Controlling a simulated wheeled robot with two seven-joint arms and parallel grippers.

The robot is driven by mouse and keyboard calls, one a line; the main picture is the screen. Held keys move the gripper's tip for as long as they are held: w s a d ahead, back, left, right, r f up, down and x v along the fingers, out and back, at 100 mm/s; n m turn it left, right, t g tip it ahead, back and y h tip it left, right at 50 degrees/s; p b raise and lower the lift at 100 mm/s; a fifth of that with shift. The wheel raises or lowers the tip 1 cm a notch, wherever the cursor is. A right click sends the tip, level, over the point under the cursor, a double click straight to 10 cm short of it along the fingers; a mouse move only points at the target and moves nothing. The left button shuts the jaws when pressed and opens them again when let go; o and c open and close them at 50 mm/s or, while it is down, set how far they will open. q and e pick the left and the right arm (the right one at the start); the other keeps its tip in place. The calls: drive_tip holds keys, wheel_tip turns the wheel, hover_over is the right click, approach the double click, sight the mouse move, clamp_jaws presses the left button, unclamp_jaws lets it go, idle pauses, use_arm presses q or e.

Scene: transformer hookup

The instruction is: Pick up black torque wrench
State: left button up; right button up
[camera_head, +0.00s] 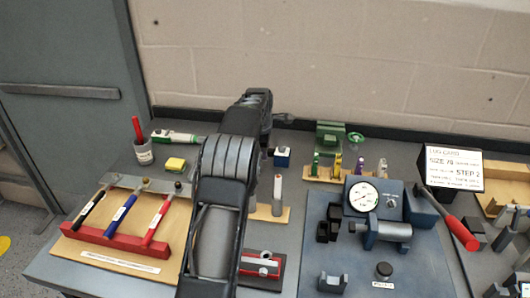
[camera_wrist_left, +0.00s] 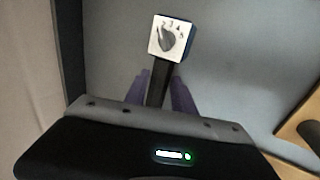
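The black torque wrench (camera_head: 92,210) leans across the red rack (camera_head: 112,238) at the left of the table in the head view. It is the leftmost of three wrenches; the blue wrench (camera_head: 122,210) and the red wrench (camera_head: 160,216) lie beside it. My right gripper is out of view.
A white-faced dial block (camera_head: 282,156), also in the wrist view (camera_wrist_left: 170,37), stands right of my arm. A cup (camera_head: 144,154) and yellow block (camera_head: 175,164) stand behind the rack. A blue gauge fixture (camera_head: 372,228) and lug card (camera_head: 454,168) are to the right.

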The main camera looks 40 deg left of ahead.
use_arm(q)
drive_tip(key=x, duration=0.2)
drive_tip(key=shift+w+a+f, duration=0.1)
drive_tip(key=shift+f, duration=0.2)
drive_tip(key=shift+c, duration=0.2)
clamp_jaws()
idle(0.5)
